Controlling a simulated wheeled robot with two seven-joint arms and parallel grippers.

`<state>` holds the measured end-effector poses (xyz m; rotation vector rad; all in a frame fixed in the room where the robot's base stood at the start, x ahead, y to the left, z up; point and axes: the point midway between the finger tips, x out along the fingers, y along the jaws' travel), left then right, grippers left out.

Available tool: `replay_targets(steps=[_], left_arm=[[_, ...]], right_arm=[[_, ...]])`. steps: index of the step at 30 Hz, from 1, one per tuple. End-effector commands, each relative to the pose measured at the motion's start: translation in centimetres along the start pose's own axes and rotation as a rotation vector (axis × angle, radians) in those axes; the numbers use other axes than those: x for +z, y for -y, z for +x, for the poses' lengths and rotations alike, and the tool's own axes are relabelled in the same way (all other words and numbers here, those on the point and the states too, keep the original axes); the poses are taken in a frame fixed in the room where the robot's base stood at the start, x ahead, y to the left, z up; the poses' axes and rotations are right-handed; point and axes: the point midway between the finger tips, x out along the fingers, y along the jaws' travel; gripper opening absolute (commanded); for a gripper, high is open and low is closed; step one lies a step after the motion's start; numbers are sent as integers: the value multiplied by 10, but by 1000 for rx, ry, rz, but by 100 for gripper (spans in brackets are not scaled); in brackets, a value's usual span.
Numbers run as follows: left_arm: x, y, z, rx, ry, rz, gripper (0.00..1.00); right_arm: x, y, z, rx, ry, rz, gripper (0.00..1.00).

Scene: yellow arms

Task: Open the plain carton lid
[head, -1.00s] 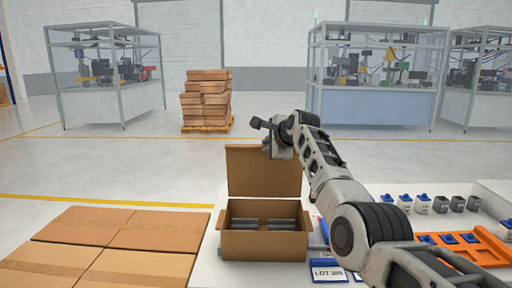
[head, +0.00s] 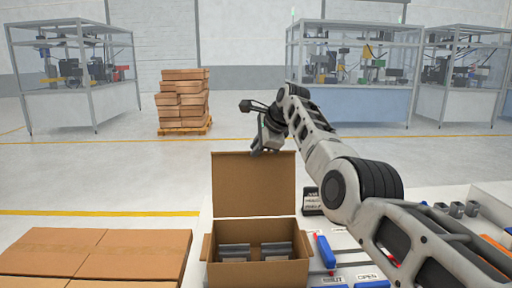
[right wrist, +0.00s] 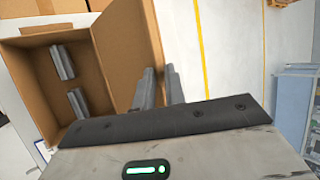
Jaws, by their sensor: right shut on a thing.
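The plain brown carton (head: 258,275) stands open on the white table, with grey parts (head: 235,252) inside it. Its lid (head: 253,185) stands up at the far side, roughly vertical; it also shows in the right wrist view (right wrist: 125,45). My left gripper is not in view.
Flat closed cartons (head: 95,258) lie at the left. Blue-handled items and labels (head: 325,252) lie right of the carton, partly behind my right arm. A pallet of boxes (head: 182,100) and caged machines stand far behind.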

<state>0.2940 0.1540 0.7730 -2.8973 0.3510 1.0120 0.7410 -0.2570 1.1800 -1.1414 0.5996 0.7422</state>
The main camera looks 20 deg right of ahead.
Motion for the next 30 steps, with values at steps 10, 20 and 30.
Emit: replay_targets(steps=[10, 20, 30], left_arm=[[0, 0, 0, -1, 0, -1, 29], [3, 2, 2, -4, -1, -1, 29], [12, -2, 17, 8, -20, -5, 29]], right_arm=[[1, 4, -4, -12, 3, -1, 35], [0, 2, -4, -7, 1, -1, 35], [-1, 0, -61, -15, 2, -1, 35]])
